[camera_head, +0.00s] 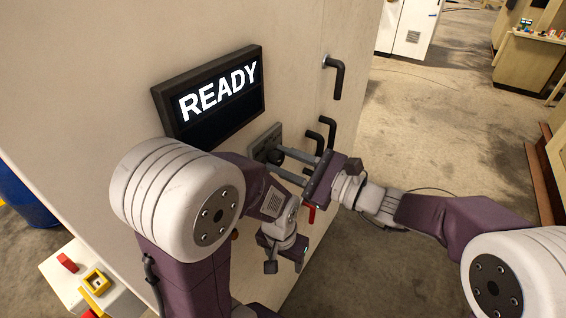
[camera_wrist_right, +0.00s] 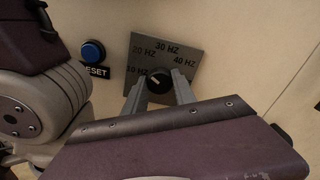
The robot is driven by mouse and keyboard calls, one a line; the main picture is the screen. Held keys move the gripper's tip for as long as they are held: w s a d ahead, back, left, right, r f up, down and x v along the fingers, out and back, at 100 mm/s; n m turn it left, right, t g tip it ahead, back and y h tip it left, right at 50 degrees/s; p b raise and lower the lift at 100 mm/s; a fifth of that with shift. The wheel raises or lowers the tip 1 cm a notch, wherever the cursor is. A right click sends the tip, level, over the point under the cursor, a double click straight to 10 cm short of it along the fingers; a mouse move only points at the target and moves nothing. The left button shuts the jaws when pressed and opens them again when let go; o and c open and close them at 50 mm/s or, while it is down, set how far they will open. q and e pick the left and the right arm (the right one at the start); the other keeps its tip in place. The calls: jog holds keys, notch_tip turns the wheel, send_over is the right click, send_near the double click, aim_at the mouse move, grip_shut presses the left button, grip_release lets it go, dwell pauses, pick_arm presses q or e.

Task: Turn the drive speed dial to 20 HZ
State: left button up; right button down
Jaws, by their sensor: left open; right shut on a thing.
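The drive speed dial is a round black knob (camera_wrist_right: 159,81) on a grey plate (camera_wrist_right: 190,45) marked 20 HZ, 30 HZ and 40 HZ, with another label partly covered at left. Its pale pointer mark leans up and left; which label it meets is hard to tell. In the head view the plate (camera_head: 266,138) is on the cabinet face below the screen. My right gripper (camera_head: 278,158) is shut on the knob, one finger on each side. My left gripper (camera_head: 284,262) is open and empty, lower down in front of the cabinet.
A screen (camera_head: 222,92) reads READY. A blue RESET button (camera_wrist_right: 93,50) sits left of the dial plate. Black handles (camera_head: 335,78) stick out to the right of the dial. A box with a yellow-framed control (camera_head: 97,282) stands at lower left. Open floor (camera_head: 430,110) lies right.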

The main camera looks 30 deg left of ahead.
jog(key=shift+r+m, duration=0.1)
jog(key=shift+m, duration=1.5)
jog(key=c, duration=1)
grip_release()
jog(key=shift+d, duration=0.25)
jog(key=d+b, duration=0.1)
jog(key=d, duration=0.4)
jog(key=d+b, duration=0.1)
jog(key=d, duration=0.2)
jog(key=shift+s+d+b, duration=0.3)
jog(key=shift+s, duration=0.1)
